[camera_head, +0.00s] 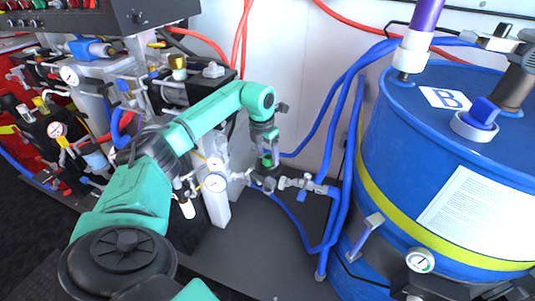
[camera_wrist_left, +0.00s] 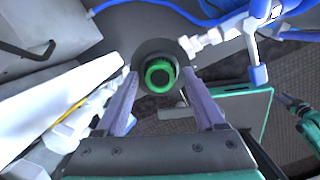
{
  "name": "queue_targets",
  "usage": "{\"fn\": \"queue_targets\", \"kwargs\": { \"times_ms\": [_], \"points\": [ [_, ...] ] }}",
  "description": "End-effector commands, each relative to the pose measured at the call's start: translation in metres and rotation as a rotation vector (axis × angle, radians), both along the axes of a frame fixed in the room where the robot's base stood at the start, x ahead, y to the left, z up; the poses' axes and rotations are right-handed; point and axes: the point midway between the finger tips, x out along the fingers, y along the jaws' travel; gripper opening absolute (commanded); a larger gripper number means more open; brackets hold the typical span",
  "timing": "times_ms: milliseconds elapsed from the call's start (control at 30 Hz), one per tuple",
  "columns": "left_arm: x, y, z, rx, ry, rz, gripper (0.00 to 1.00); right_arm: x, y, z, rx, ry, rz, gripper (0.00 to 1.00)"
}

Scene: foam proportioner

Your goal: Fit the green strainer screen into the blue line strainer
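My left gripper (camera_head: 266,152) points down in the head view, above the small grey fittings between the panel and the blue drum. The green piece also shows in the head view (camera_head: 266,161). A dark grey round body (camera_wrist_left: 152,50) lies behind it, perhaps the line strainer. I cannot tell whether the screen sits in it. A teal and dark part at the wrist view's right may be my right gripper.
A metal valve and pipe (camera_head: 300,184) run right from the fittings to the blue hoses (camera_head: 340,150). The blue drum (camera_head: 385,190) fills the right. The dark floor in front is clear.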

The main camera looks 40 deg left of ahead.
Motion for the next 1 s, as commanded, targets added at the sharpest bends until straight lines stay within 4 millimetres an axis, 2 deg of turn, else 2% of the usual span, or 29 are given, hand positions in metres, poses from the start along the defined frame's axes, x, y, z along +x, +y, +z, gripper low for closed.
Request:
{"fn": "queue_targets", "kwargs": {
  "times_ms": [167, 267, 533, 700, 1000],
  "points": [
    [0.000, 0.000, 0.003, 0.000, -0.002, 0.000, 0.71, 0.000, 0.000, 0.001, 0.000, 0.000, 0.000, 0.50],
    [0.000, 0.000, 0.016, 0.000, -0.003, 0.000, 0.71, -0.002, 0.000, 0.002, 0.000, -0.001, 0.002, 0.50],
    [-0.011, 0.001, 0.089, 0.001, -0.006, 0.000, 0.71, -0.027, -0.004, 0.000, -0.003, 0.012, 0.012, 0.50],
    [-0.016, 0.001, 0.120, 0.001, -0.003, 0.000, 0.71, -0.037, -0.007, 0.000, -0.003, 0.013, 0.017, 0.50],
    [-0.018, 0.001, 0.125, 0.000, 0.000, 0.000, 0.71, -0.040, -0.008, -0.001, -0.004, 0.013, 0.018, 0.50]
  ]
}}
